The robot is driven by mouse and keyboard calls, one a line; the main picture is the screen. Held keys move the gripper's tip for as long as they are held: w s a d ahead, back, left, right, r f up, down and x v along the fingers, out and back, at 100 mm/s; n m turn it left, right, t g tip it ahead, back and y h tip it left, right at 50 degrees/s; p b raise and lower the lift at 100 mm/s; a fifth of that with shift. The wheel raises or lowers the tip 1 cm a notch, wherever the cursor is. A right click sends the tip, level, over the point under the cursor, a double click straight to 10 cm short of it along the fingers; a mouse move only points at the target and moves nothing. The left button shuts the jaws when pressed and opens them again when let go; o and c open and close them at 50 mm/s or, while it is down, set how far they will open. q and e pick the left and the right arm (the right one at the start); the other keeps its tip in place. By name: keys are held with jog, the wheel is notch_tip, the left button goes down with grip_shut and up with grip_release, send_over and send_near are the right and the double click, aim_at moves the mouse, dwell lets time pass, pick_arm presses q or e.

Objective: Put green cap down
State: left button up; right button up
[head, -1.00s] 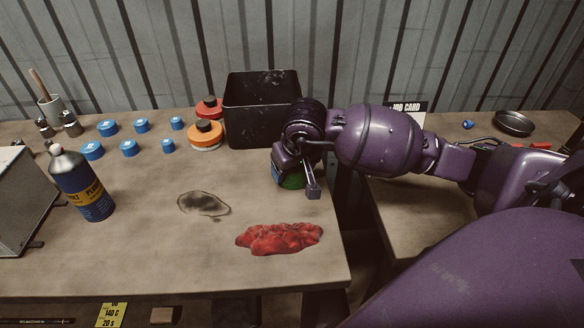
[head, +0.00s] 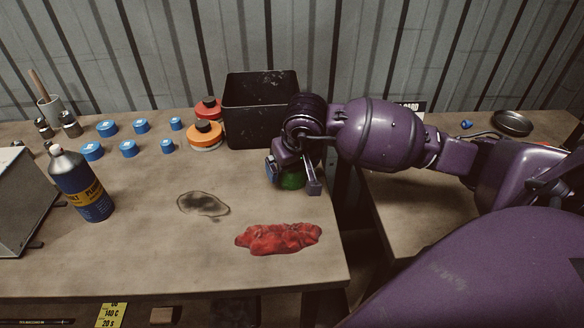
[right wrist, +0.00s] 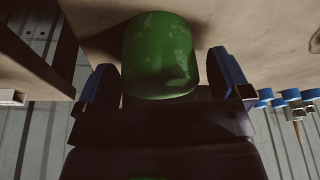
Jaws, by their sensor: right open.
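The green cap (head: 292,180) rests on the workbench (head: 130,235) in front of the black bin, near the bench's right edge, partly hidden by my right gripper. The right wrist view shows the cap (right wrist: 160,55) as a worn green cylinder between the two blue-padded fingers. My right gripper (head: 293,178) is open around the cap, with a gap visible beside it on each side in the right wrist view (right wrist: 168,80). My left gripper is not in view.
The black bin (head: 262,112) stands behind the gripper. Orange and red round containers (head: 205,135) are left of it, then several blue caps (head: 128,148). A red rag (head: 279,239) lies in front. A blue bottle (head: 80,184) stands at left.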

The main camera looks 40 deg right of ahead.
jog(key=v, duration=0.9)
jog(key=shift+r+p, duration=0.2)
jog(key=shift+p, duration=0.1)
jog(key=shift+s+r, duration=0.25)
jog(key=shift+r, duration=0.45)
jog(key=shift+r, duration=0.1)
